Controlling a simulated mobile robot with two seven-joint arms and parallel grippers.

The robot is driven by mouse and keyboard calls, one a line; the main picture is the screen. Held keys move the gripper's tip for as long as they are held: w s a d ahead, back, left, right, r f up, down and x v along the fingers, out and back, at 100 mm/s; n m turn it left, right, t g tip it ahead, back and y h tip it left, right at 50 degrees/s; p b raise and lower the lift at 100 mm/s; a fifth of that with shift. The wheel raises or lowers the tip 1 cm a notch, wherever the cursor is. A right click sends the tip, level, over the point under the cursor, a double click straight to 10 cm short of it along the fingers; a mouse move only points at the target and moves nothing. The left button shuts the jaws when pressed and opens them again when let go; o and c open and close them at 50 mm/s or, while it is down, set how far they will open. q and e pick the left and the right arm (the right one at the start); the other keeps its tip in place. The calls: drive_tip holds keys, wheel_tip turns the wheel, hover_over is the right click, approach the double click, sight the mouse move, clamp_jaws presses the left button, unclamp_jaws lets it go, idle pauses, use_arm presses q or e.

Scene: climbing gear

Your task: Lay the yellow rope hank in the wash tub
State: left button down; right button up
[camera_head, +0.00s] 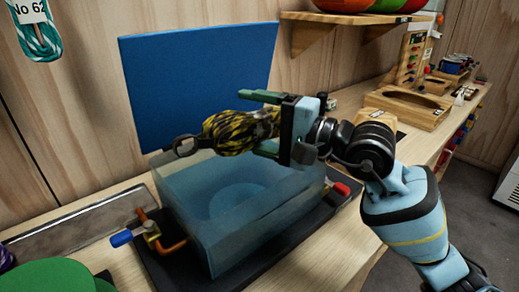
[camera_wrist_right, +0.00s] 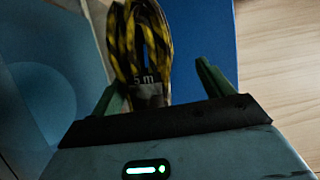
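The yellow and black rope hank (camera_head: 232,132) is in the air above the far part of the wash tub (camera_head: 275,213), a see-through bluish box. My right gripper (camera_head: 262,122) comes from the right and holds the hank's near end between its green fingers. In the right wrist view the hank (camera_wrist_right: 143,40) has a tag marked "5 m" and lies closer to the left finger. A gap shows between it and the right finger. The hank points left, roughly in line with the gripper. My left gripper is not in view.
A blue panel (camera_head: 200,75) stands upright behind the tub. A dark ring (camera_head: 186,145) shows near the tub's far left rim. A valve with a blue handle (camera_head: 122,238) is at the left. A wooden tray (camera_head: 407,105) lies further right on the bench. A teal hank (camera_head: 35,38) hangs upper left.

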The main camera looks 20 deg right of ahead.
drive_tip(key=s+a+r, duration=0.1)
drive_tip(key=s+a, duration=0.1)
drive_tip(key=s, duration=0.8)
drive_tip(key=shift+a+b, duration=0.25)
drive_tip(key=shift+b, duration=0.05)
drive_tip(key=shift+s, duration=0.15)
